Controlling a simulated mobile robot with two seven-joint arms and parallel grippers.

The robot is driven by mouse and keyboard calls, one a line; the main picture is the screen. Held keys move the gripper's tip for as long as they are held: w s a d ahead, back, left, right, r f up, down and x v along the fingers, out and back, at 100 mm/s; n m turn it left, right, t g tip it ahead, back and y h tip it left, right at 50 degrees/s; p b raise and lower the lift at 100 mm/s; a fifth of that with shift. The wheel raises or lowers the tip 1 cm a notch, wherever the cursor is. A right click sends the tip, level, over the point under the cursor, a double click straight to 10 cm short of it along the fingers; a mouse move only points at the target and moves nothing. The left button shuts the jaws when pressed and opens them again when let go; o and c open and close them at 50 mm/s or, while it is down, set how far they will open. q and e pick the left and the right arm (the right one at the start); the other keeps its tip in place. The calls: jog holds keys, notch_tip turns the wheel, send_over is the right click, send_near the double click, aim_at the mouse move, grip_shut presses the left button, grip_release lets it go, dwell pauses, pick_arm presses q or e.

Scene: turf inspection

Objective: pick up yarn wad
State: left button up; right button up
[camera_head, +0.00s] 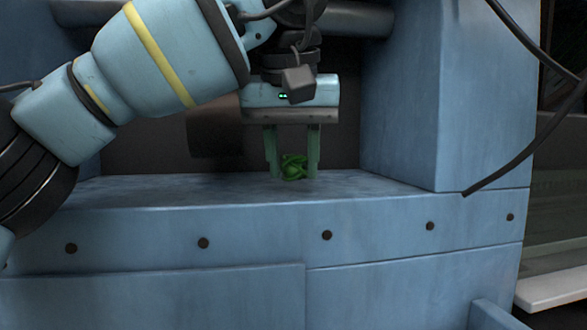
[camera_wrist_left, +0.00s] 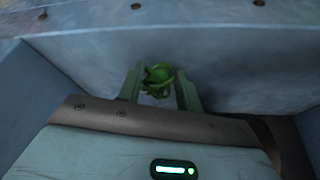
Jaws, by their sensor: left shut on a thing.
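In the left wrist view the yarn wad (camera_wrist_left: 158,80) sits between the tips of the left gripper (camera_wrist_left: 160,84). I cannot tell whether the wad still touches the ledge. My right gripper is not in view.
The blue metal ledge (camera_head: 380,208) has a row of dark bolts along its front. A blue side wall (camera_head: 447,95) stands on the right of the recess, and a dark back wall closes it behind. Black cables (camera_head: 530,145) hang at the right.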

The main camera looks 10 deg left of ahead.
aim_at(293, 157)
pick_arm(q)
jog(key=shift+r, duration=4.2)
